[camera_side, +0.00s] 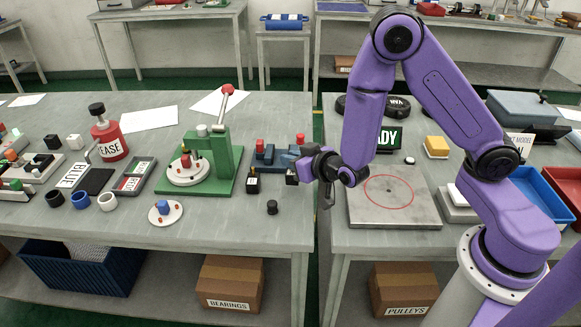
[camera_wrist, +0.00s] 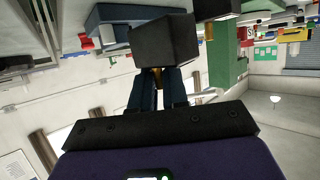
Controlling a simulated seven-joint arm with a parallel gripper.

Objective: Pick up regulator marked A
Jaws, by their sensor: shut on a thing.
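My gripper (camera_side: 303,172) is low at the right edge of the left bench, beside the blue rack. It is shut on a dark block-shaped regulator (camera_wrist: 165,42), which sits beyond the fingertips in the wrist view. A brassy bit shows between the fingers. In the side view the held regulator (camera_side: 292,178) is mostly hidden by the gripper. I cannot read its letter or tell whether it touches the bench. A second dark regulator with a pale label (camera_side: 253,183) stands to the left; its letter is also too small to read.
A blue rack (camera_side: 268,158) with red-topped parts is just behind. A green press (camera_side: 222,150) with a red-knobbed lever stands left of it. A small black cylinder (camera_side: 272,207) is in front. A grey plate with a red ring (camera_side: 405,215) lies on the right bench, across a gap.

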